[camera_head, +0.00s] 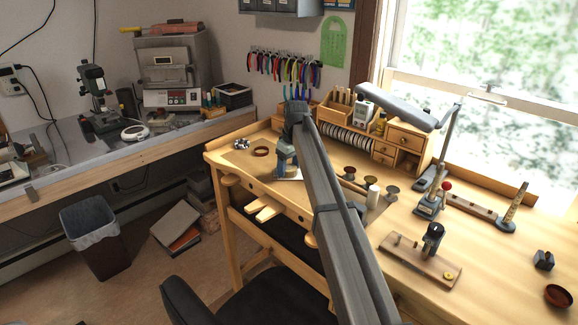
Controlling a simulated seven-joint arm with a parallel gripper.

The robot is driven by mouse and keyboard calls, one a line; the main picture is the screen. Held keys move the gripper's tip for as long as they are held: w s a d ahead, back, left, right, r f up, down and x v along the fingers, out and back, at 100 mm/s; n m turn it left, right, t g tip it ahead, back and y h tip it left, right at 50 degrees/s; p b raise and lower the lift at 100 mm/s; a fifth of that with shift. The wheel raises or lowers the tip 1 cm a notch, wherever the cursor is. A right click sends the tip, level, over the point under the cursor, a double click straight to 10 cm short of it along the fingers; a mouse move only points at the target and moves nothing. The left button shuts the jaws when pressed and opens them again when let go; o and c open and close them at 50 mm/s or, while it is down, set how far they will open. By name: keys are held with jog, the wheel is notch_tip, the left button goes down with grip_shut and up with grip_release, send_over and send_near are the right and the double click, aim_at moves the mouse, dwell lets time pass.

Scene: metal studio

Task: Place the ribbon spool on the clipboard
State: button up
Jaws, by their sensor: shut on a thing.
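My gripper (287,172) points down over the left part of the wooden workbench, at the end of my grey arm. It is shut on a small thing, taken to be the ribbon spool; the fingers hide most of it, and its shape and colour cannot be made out. A small pale flat patch (292,179) shows just below and beside the fingers; it looks like part of the clipboard, but the gripper covers much of it. I cannot tell whether the held thing touches it.
A dark red ring-shaped thing (261,151) lies left of my gripper. A wooden organiser (345,135) stands at the bench's back. A black chair (235,300) is in front.

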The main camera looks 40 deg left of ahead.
aim_at(293, 169)
jog(key=o, duration=1)
jog(key=shift+f, duration=0.1)
jog(key=shift+o, duration=0.2)
notch_tip(293, 169, up, 12)
jog(key=d, duration=0.1)
jog(key=shift+d, duration=0.4)
